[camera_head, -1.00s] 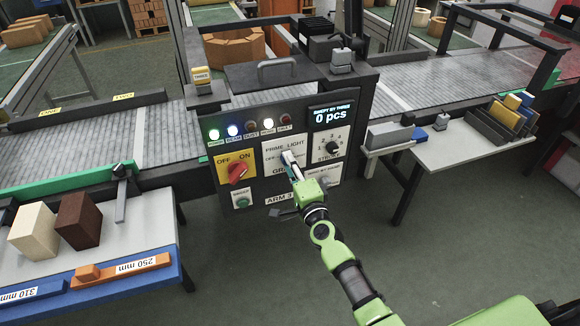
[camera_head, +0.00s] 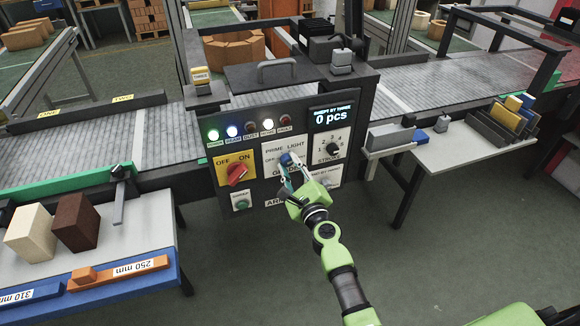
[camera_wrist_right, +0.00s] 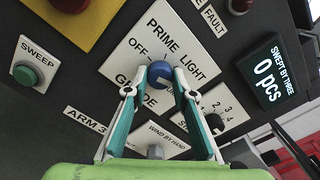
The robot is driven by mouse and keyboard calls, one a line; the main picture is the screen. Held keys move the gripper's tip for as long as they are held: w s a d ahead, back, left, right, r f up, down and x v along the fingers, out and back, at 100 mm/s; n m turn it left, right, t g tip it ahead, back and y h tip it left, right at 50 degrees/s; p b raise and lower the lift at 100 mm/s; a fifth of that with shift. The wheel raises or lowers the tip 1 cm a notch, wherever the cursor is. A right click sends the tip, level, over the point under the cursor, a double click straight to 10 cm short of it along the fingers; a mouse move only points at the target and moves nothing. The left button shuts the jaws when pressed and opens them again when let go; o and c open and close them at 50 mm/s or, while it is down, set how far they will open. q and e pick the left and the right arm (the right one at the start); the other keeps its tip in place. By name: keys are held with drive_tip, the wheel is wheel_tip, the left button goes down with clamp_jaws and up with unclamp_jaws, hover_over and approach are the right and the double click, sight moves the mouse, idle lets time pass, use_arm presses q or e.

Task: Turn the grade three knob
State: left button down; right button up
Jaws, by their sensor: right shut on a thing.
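A round blue knob (camera_head: 286,159) sits on a white plate with the words PRIME, LIGHT, OFF and a partly covered GRADE on the dark control panel. My right gripper (camera_head: 291,166) is shut on this knob. In the right wrist view the two fingertips (camera_wrist_right: 160,80) press on both sides of the blue knob (camera_wrist_right: 159,70), which shows between them. The fingers cover part of the plate's lettering. The ARM 3 label (camera_wrist_right: 85,119) is below the plate. The knob's pointing direction cannot be told. My left gripper is not in view.
Beside the plate are the red OFF/ON knob (camera_head: 237,172), the green SWEEP button (camera_head: 241,203) and the black STROKE knob (camera_head: 333,149). The display (camera_head: 332,116) reads 0 pcs. A side table (camera_head: 470,149) with blocks stands right; the floor before the panel is clear.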

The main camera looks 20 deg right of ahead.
drive_tip(key=shift+m, duration=1.1)
drive_tip(key=shift+f, duration=0.1)
drive_tip(key=o, duration=1.1)
drive_tip(key=shift+s, duration=0.1)
drive_tip(key=s, duration=1.2)
drive_tip(key=shift+d, duration=0.2)
drive_tip(key=shift+w, duration=0.1)
